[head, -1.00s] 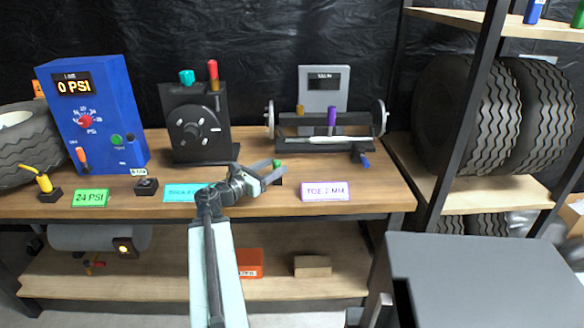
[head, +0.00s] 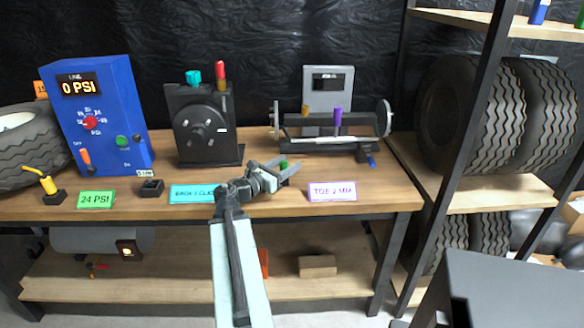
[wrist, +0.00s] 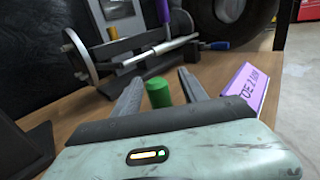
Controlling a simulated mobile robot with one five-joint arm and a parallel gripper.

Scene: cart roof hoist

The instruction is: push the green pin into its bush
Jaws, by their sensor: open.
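The green pin (head: 283,164) stands upright near the front of the wooden bench, behind the gap between the blue and purple cards. It also shows as a short green cylinder in the wrist view (wrist: 158,92). My gripper (head: 286,169) is open, and its fingers point toward the pin. In the wrist view my gripper (wrist: 160,80) has one finger on each side of the pin, with visible space from both.
The toe gauge with a purple pin (head: 338,118) and blue-handled part (head: 370,160) stands behind right. A black dial unit (head: 203,130) and blue pressure panel (head: 100,115) stand left. The purple TOE card (head: 332,191) lies close right of my gripper.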

